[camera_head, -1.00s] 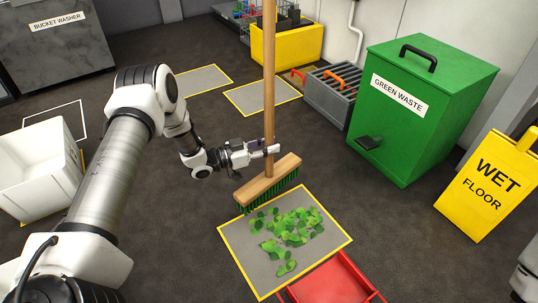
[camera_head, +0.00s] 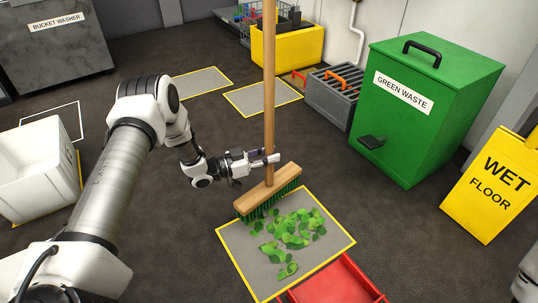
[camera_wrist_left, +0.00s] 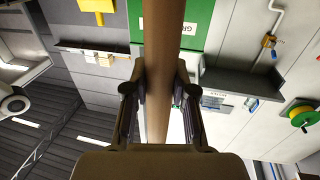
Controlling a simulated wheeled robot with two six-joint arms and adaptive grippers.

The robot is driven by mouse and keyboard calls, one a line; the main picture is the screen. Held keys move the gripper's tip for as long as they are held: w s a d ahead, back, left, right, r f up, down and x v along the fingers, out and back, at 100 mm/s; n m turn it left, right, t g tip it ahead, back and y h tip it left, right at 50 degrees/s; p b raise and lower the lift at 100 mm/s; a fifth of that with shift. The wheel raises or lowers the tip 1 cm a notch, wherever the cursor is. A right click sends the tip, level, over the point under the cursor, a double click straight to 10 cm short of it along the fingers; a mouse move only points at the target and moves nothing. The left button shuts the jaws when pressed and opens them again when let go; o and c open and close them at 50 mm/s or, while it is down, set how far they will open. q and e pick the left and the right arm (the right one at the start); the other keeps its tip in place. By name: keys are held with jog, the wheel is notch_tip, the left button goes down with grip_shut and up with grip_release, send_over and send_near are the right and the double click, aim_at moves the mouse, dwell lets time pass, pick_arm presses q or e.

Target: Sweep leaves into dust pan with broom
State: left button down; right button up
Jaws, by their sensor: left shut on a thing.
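My left gripper (camera_head: 262,160) is shut on the wooden handle of the broom (camera_head: 268,192); the handle also shows between the fingers in the left wrist view (camera_wrist_left: 158,100). The broom stands nearly upright, its green bristles at the far edge of a yellow-bordered grey mat. Green leaves (camera_head: 290,232) lie scattered on the mat (camera_head: 240,240), just in front of the bristles. A red dust pan (camera_head: 335,283) sits at the mat's near edge, cut off by the bottom of the head view. Only a small piece of my right arm shows at the lower right; its gripper is out of view.
A green waste bin (camera_head: 420,110) and a yellow wet floor sign (camera_head: 490,190) stand to the right. A white tub (camera_head: 38,170) is at the left. A grey crate (camera_head: 333,97) and a yellow crate (camera_head: 287,47) stand behind. The dark floor around the mat is clear.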

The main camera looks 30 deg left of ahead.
pick_arm(q)
jog(key=shift+f, duration=1.95)
pick_arm(e)
jog(key=shift+f, duration=0.15)
pick_arm(q)
jog(key=shift+s+d+r+p, duration=0.1)
jog(key=shift+s+d+p, duration=0.3)
jog(key=shift+d, duration=0.25)
jog(key=shift+s+d+r+p, duration=0.1)
jog(key=shift+s+d+p, duration=0.25)
jog(key=shift+d, duration=0.25)
jog(key=s+d+p, duration=0.3)
jog(key=s+d, duration=0.1)
jog(key=d, duration=0.4)
jog(key=s+d+p, duration=0.4)
jog(key=s+d, duration=0.1)
jog(key=d, duration=0.3)
jog(key=shift+s+f, duration=0.15)
jog(key=shift+f, duration=0.05)
pick_arm(e)
notch_tip(320, 180, up, 9)
jog(key=shift+s, duration=0.15)
